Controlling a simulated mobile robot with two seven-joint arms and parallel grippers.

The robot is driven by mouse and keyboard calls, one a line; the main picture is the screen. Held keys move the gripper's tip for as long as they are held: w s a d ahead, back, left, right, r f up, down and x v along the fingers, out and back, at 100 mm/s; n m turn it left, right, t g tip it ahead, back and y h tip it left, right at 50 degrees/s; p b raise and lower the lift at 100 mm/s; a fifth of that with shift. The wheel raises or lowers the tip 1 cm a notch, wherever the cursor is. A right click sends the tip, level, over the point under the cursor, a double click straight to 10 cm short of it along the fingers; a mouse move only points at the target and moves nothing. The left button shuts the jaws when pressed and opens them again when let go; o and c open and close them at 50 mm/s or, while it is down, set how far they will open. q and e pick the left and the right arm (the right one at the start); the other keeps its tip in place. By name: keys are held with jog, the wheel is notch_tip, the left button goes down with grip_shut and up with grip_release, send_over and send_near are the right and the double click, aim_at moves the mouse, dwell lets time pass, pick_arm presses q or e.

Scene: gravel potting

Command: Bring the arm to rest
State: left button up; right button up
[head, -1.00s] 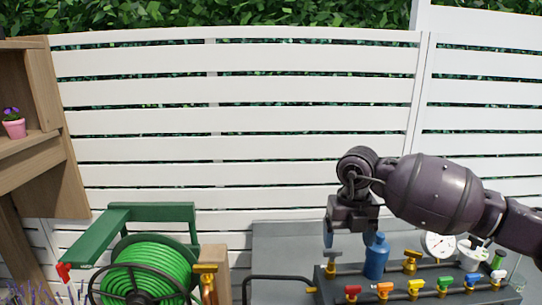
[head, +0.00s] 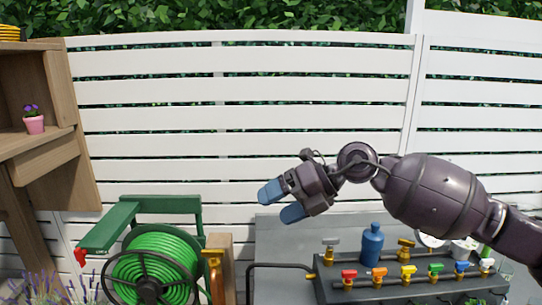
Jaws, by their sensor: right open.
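My right arm comes in from the right of the head view. My right gripper (head: 278,203) is open and empty, with its two blue-tipped fingers pointing left and a little down. It hangs in the air in front of the white fence, up and to the left of the blue bottle (head: 372,245), and touches nothing that I can see. My left gripper is out of view.
A dark manifold (head: 410,288) with several coloured valves lies on the grey bench (head: 285,238) below my right arm. A green hose reel (head: 150,265) stands at lower left. A wooden shelf (head: 45,150) with a pink flowerpot (head: 34,124) is at far left.

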notch_tip(320, 180, up, 4)
jog(key=s+a+m+y, duration=0.1)
jog(key=a+y, duration=0.2)
jog(key=y, duration=0.2)
jog(key=w+d+f+m+t+h, duration=0.1)
jog(key=d+f+m+t+h, duration=0.3)
jog(key=d+f+m+t, duration=0.75)
jog(key=w+d+f+m+t+h, duration=0.2)
jog(key=d+f+m+t+h, duration=0.35)
jog(key=m, duration=1.05)
jog(key=s+d+f+m+g+h, duration=0.1)
jog(key=s+d+f+m+h, duration=0.1)
jog(key=s+d+f+m, duration=0.45)
jog(key=s+d+f+m+g+h, duration=0.1)
jog(key=s+f+m+h, duration=0.2)
jog(key=f, duration=0.6)
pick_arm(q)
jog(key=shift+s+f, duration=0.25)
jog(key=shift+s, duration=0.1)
pick_arm(e)
jog(key=s+d+f+m+g+h, duration=0.1)
jog(key=s+d+f, duration=0.1)
jog(key=s+f, duration=0.4)
jog(key=s+d+f+g+h, duration=0.1)
jog(key=s+d+f+g, duration=0.1)
jog(key=s+f, duration=0.4)
jog(key=s, duration=0.5)
jog(key=shift+s+d+f+m+g, duration=0.2)
jog(key=shift+s+f+m+g, duration=0.1)
jog(key=shift+s+m, duration=0.1)
